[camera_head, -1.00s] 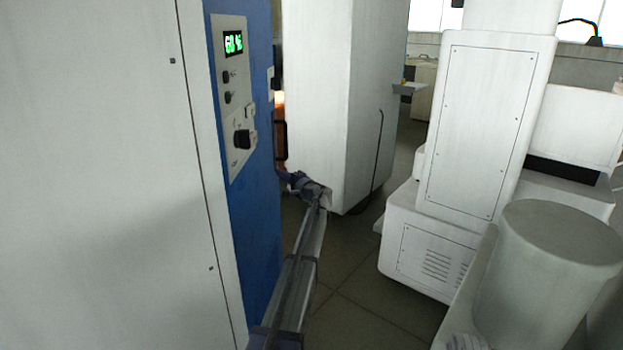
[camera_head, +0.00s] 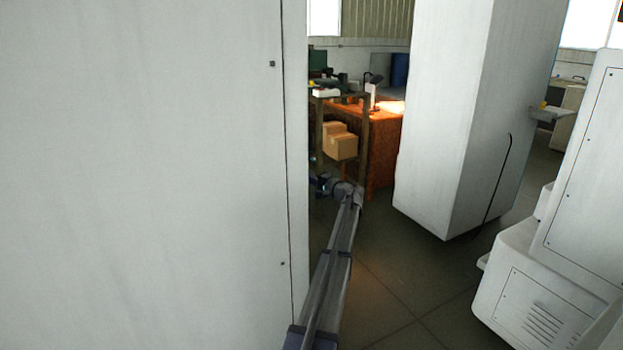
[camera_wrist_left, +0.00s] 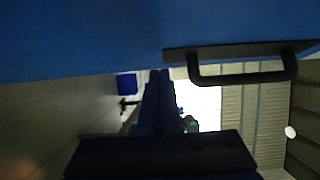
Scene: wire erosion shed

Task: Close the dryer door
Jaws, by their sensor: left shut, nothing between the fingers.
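A tall white panel (camera_head: 150,170), the side of the cabinet whose blue front showed earlier, fills the left of the head view. Its front is hidden now. My left arm reaches forward past its right edge, and the wrist is partly hidden behind that edge. In the left wrist view, a blue surface (camera_wrist_left: 80,35) with a black bar handle (camera_wrist_left: 240,74) spans the top; it looks like the dryer door, but I cannot tell how far open it is. My left gripper (camera_wrist_left: 160,78) is shut and empty, below the blue surface and left of the handle. My right gripper is not in view.
A tall white cabinet (camera_head: 470,110) stands ahead to the right, with white machinery (camera_head: 570,220) closer at right. A workbench (camera_head: 380,140) with cardboard boxes (camera_head: 340,142) stands at the back. Grey floor (camera_head: 410,270) is open between them.

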